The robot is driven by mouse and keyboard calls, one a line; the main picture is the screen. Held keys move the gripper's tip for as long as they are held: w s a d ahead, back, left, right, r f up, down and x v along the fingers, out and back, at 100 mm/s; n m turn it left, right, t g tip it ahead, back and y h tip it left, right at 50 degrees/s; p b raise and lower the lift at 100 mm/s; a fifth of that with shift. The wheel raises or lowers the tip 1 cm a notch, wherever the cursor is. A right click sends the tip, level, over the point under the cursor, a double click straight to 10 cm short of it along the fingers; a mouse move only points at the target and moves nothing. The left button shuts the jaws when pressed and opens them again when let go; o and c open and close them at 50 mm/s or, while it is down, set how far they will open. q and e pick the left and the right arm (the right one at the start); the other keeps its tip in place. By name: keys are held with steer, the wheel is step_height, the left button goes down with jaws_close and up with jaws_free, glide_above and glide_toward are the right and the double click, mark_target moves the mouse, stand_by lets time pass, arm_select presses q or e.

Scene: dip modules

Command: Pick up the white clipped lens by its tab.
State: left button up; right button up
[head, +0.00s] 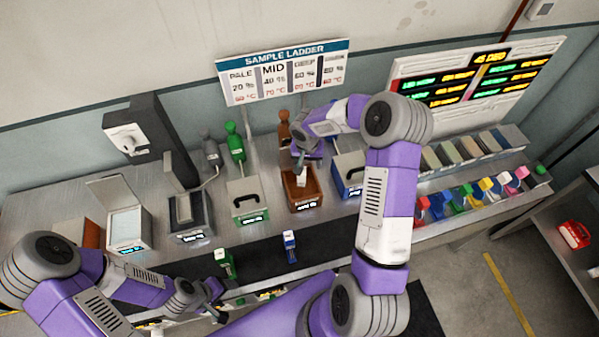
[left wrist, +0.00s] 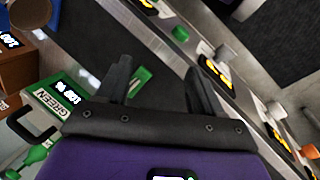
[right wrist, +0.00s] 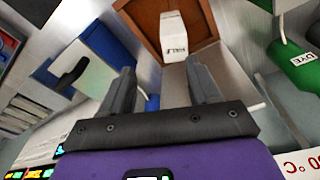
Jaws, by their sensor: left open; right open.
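A white block with a printed label (right wrist: 174,40) stands in the brown tray in the right wrist view. It also shows as a small white piece (head: 302,178) in the head view. I cannot tell for sure whether it is the clipped lens or its tab. My right gripper (head: 302,162) is open above the brown module (head: 304,203); in the right wrist view its fingers (right wrist: 162,78) are apart and empty, with the white block beyond them. My left gripper (head: 216,298) is open near the counter's front; its fingers (left wrist: 160,78) are empty above a dark mat.
A green piece (left wrist: 141,80) lies on the mat beyond my left fingers. A blue-and-white piece (head: 290,246) stands on the dark strip. The green module (head: 248,202) and blue module (head: 347,172) flank the brown one. Colored bins (head: 465,192) line the right.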

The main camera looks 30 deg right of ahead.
mark_target(304, 172)
steer(key=shift+s+a+f+b, duration=0.25)
steer(key=shift+a+f, duration=0.2)
steer(key=shift+f, duration=0.15)
steer(key=shift+s+a+f+b, duration=0.1)
steer(key=shift+a+f+b, duration=0.15)
steer(key=shift+a+f, duration=0.25)
steer(key=f, duration=0.2)
steer(key=w+f+b, duration=0.1)
steer(key=f, duration=0.2)
steer(key=shift+w, duration=0.1)
steer(key=shift+f+b, duration=0.3)
steer(key=shift+f, duration=0.1)
arm_select(q)
steer(key=shift+s+a+f, duration=0.1)
steer(key=shift+s+f, duration=0.1)
steer(key=shift+f, duration=0.4)
steer(key=shift+s+a+f, duration=0.1)
steer(key=shift+s+f, duration=0.1)
steer(key=shift+f, duration=0.4)
arm_select(e)
jaws_close()
steer(key=shift+r, duration=0.1)
